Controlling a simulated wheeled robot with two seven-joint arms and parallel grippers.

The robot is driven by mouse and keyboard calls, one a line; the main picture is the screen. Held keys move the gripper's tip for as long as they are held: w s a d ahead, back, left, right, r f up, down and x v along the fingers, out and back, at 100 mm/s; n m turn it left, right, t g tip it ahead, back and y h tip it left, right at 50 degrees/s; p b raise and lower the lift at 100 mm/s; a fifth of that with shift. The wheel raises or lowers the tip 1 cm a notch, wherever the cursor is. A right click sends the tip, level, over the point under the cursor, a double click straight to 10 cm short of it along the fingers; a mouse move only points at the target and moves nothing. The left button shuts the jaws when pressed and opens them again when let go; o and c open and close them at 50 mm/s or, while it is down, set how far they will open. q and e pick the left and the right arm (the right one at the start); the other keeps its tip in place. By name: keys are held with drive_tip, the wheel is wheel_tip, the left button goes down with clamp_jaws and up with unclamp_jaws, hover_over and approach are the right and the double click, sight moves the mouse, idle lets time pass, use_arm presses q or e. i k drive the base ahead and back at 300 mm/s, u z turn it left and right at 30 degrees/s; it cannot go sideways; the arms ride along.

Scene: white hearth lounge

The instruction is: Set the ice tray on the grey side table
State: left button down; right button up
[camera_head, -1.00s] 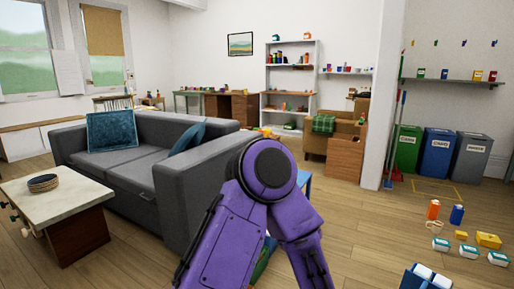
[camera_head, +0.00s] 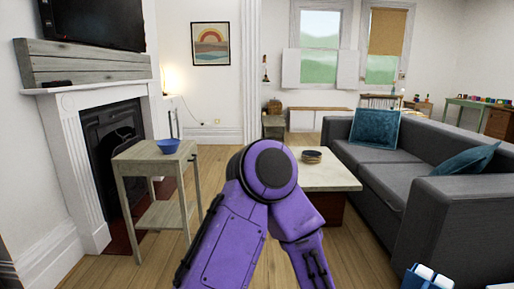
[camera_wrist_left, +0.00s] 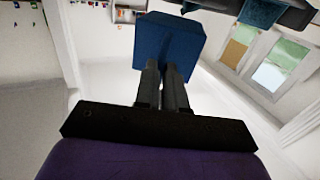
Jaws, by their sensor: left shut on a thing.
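My left gripper (camera_wrist_left: 162,88) is shut on a plain blue block-like thing, which I take for the ice tray (camera_wrist_left: 168,42); only its outer faces show in the left wrist view. In the head view my purple arm fills the lower middle and the gripper itself is out of the picture. A blue thing holding white pieces (camera_head: 428,278) shows at the bottom edge; I cannot tell whether it is the held tray. The grey side table (camera_head: 135,155), pale and wooden with a lower shelf, stands at the left. A blue bowl (camera_head: 168,146) sits on its top.
A fireplace (camera_head: 75,150) stands left of the side table. A pale-topped coffee table (camera_head: 335,178) with stacked dark plates (camera_head: 312,157) is right of my arm, beside a grey sofa (camera_head: 400,185). Wooden floor between the side table and my arm is clear.

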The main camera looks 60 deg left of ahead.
sight(139, 153)
drive_tip(key=u, duration=2.75)
drive_tip(key=i, duration=1.65)
